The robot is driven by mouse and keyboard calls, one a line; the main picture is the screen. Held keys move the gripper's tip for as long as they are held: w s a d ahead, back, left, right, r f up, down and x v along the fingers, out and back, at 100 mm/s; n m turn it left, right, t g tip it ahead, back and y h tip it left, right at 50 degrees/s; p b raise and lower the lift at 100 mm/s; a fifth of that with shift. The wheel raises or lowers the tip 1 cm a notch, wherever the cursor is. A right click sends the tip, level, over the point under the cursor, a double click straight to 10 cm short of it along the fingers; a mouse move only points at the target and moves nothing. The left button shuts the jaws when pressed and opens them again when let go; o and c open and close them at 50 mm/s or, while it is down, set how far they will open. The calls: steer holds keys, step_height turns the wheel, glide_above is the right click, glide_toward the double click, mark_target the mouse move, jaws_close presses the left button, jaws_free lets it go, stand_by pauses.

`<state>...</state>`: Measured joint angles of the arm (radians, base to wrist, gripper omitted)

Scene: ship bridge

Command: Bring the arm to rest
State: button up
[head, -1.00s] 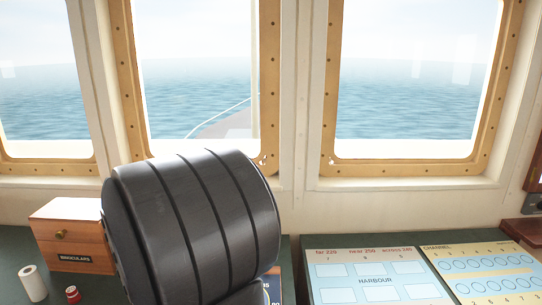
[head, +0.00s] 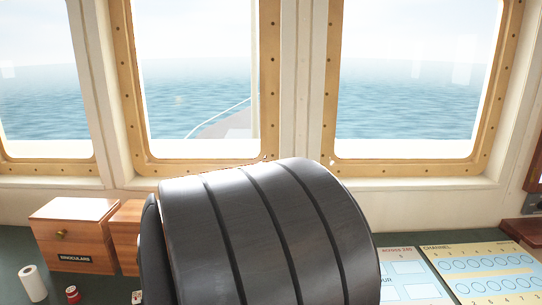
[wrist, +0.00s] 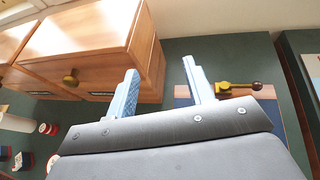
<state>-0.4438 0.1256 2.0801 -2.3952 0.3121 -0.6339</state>
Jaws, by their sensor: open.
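My gripper (wrist: 160,92) shows in the wrist view with its two fingers apart and nothing between them. In the head view a large dark link of my arm fills the lower middle. It hides the gripper and part of the desk there.
A wooden box labelled binoculars (head: 72,236) stands at the left beside another wooden box (head: 126,238). A white roll (head: 33,282) and a small red item (head: 73,294) are in front. At the right lie a blue chart (head: 408,276) and a channel board (head: 490,270). Windows line the back.

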steer(key=w+d+m+h, duration=0.2)
steer(key=w+d, duration=0.2)
steer(key=d, duration=0.5)
steer(key=shift+w+d+h, duration=0.15)
steer(key=shift+w+h, duration=0.25)
